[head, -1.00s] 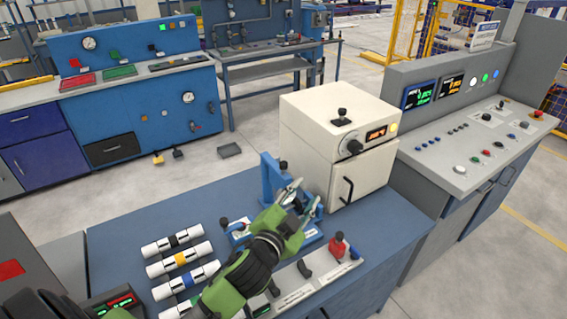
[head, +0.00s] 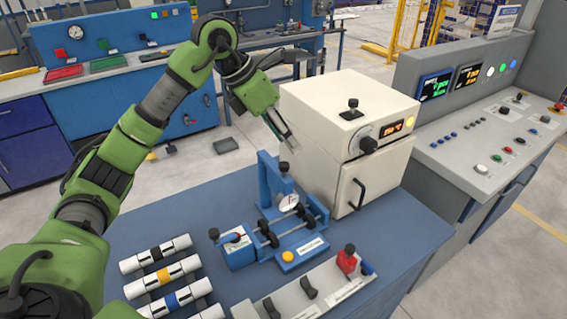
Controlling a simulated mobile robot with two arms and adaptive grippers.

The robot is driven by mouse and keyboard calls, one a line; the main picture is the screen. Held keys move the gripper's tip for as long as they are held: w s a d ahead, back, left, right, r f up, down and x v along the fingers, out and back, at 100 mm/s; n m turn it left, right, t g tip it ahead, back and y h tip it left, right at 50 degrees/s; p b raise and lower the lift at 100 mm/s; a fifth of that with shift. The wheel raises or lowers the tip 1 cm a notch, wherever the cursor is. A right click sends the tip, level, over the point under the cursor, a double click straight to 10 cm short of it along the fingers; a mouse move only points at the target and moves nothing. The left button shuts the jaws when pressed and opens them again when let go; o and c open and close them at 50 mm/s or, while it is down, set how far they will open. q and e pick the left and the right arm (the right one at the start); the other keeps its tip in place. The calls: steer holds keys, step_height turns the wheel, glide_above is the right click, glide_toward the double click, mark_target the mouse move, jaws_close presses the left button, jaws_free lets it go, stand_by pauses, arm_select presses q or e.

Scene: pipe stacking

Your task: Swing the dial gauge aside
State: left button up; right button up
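The dial gauge (head: 288,203) has a round white face. It sits on a blue fixture (head: 268,180) on the blue bench, beside the fixture's upright post and over a dark roller assembly (head: 284,228). My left gripper (head: 290,147) is raised above and behind the fixture, close to the left side of the cream box, with its fingers pointing down. It is apart from the gauge. The gap between its fingers is too small to judge, but I see nothing held. My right gripper is out of view.
The cream box (head: 325,140) with a dial and display stands right behind the fixture. Several white pipes with coloured bands (head: 172,272) lie at the front left. A grey panel with a red knob (head: 320,285) lies in front. A control console (head: 480,150) stands at the right.

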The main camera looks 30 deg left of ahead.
mark_target(284, 164)
arm_select(q)
steer(key=a+y, duration=0.2)
steer(key=a, duration=0.3)
steer(key=shift+n, duration=0.4)
steer(key=p+x, duration=0.1)
steer(key=x, duration=0.2)
steer(key=p+x, duration=0.1)
steer(key=x, duration=0.3)
steer(key=p+x, duration=0.1)
steer(key=x, duration=0.3)
steer(key=shift+s+d+f, duration=0.2)
steer(key=shift+s+d, duration=0.1)
steer(key=shift+d, duration=0.1)
steer(key=shift+w+d+f, duration=0.1)
steer(key=shift+w+f, duration=0.15)
steer(key=shift+f, duration=0.4)
jaws_close()
